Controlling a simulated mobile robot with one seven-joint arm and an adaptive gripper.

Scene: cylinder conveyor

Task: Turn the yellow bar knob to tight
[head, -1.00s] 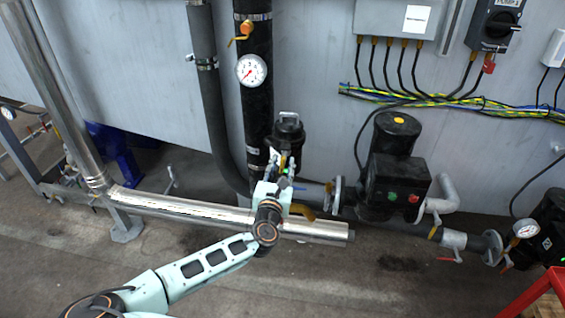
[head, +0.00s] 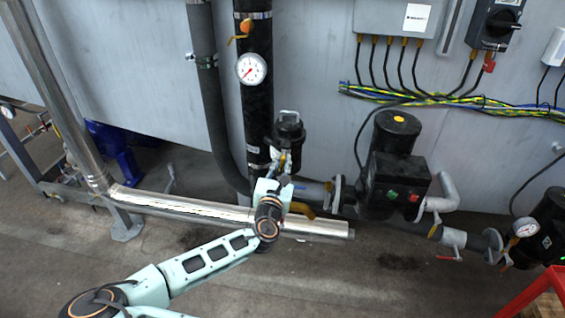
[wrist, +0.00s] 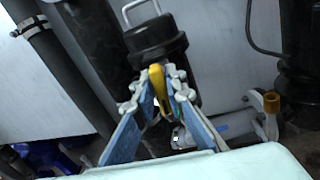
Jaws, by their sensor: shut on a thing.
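The yellow bar knob (wrist: 159,86) shows in the wrist view between my fingertips, in front of a black canister with a wire handle (wrist: 155,38). My gripper (wrist: 166,85) is shut on the knob, one finger on each side. In the head view my gripper (head: 279,166) is just below the black canister (head: 289,130), beside the thick black vertical pipe. The knob is mostly hidden by my gripper there. I cannot read any tight mark.
A shiny horizontal pipe (head: 170,205) runs behind and below my wrist. A black pump (head: 393,180) with green and red buttons stands to the right. A round gauge (head: 251,69) is on the black pipe above. The floor in front is mostly clear.

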